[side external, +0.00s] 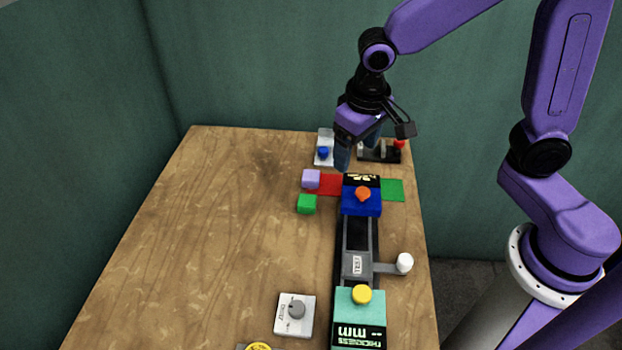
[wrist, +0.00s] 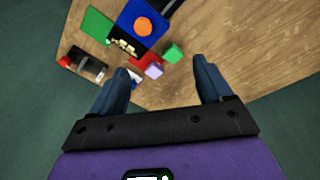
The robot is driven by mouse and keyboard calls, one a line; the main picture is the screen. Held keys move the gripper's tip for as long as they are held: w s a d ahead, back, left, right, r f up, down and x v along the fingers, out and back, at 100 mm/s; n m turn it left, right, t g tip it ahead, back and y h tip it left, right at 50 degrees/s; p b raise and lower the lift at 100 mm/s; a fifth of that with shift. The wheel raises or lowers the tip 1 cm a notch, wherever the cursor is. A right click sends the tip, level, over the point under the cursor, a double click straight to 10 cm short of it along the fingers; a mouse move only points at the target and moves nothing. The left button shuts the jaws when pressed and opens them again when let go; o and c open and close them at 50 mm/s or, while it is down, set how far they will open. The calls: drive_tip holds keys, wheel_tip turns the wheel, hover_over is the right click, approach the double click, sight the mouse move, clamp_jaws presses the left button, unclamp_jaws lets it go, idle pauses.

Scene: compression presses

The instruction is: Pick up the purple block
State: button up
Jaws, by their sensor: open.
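The purple block (side external: 311,178) is a small light-purple cube on the wooden table, touching or close to the left end of a red pad. In the wrist view the purple block (wrist: 154,71) shows between my fingers in the picture, farther off than the fingertips. My gripper (side external: 357,155) is open and empty, above the far part of the table, to the right of the block and behind it. In the wrist view my gripper (wrist: 161,72) has its two fingers wide apart.
A green block (side external: 307,204) sits just in front of the purple one. A blue press head with an orange knob (side external: 362,194) stands to the right, between red (side external: 330,185) and green (side external: 392,190) pads. Small devices stand behind. The table's left side is clear.

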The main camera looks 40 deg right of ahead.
drive_tip(key=w+f+m, duration=0.3)
drive_tip(key=w+m, duration=0.3)
drive_tip(key=w, duration=0.4)
drive_tip(key=m+h, duration=0.1)
drive_tip(key=m, duration=0.3)
approach(311, 175)
drive_tip(key=f, duration=0.3)
drive_tip(key=shift+w+f+t, duration=0.25)
drive_tip(key=shift+f+t, duration=0.05)
drive_tip(key=shift+f, duration=0.05)
drive_tip(key=shift+d+x, duration=0.1)
drive_tip(key=shift+x, duration=1.2)
drive_tip(key=shift+d+x, duration=0.15)
drive_tip(key=shift+x, duration=1.15)
drive_tip(key=shift+s, duration=0.15)
drive_tip(key=shift+r, duration=0.1)
drive_tip(key=c, duration=1.1)
